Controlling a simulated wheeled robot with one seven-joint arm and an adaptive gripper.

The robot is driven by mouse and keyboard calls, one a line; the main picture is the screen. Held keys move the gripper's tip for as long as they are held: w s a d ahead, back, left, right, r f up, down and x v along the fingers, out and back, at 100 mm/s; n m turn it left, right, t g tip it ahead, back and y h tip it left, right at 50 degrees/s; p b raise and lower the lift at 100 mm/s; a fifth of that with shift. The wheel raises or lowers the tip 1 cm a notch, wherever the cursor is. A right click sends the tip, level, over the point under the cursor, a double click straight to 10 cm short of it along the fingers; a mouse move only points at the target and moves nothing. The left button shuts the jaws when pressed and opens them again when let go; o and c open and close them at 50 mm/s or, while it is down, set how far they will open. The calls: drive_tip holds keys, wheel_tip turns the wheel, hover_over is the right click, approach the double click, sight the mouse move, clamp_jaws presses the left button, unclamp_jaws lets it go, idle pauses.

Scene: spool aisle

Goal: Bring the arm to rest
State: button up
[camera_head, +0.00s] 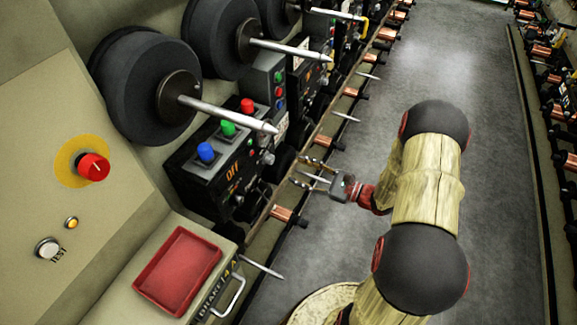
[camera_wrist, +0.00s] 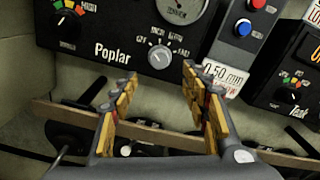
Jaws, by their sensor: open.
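My arm reaches from the bottom right of the head view over the aisle. My gripper (camera_head: 314,174) points left toward the machine row, in front of the control boxes. Its fingers are spread with nothing seen between them. In the wrist view my gripper (camera_wrist: 160,77) shows two yellow-padded fingers, wide apart, in front of a black panel marked Poplar (camera_wrist: 113,50). A selector knob (camera_wrist: 159,56) on that panel appears between the fingertips. I cannot tell whether the fingers touch anything.
A control box (camera_head: 222,165) with blue, green and red buttons stands left of my gripper. Spindles and copper spools (camera_head: 290,216) line the rail. A red tray (camera_head: 178,270) and red knob (camera_head: 94,167) are at left. The grey aisle floor (camera_head: 500,180) is clear at right.

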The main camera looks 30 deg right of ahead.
drive_tip(key=shift+v, duration=0.8)
